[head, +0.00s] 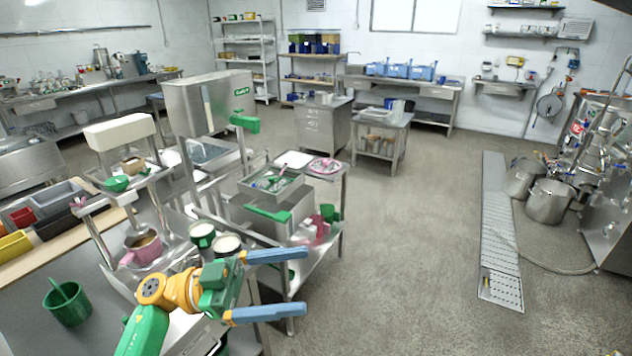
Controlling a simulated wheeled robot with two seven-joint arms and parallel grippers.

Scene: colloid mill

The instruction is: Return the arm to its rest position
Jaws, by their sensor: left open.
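My left gripper (277,285) shows in the head view at the bottom middle. Its green and orange arm comes in from the lower left. Its two blue fingers are spread apart and point right, with nothing between them. It hangs in front of a steel bench with a lower shelf, close to the bench's front corner in the picture. My right gripper is not in the head view.
A pink jug (141,247) and two green-rimmed cups (202,235) stand left of the gripper. A green bucket (67,302) is at lower left. Open floor (420,240) lies to the right, with a drain grate (500,230) and steel pots (549,201) beyond.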

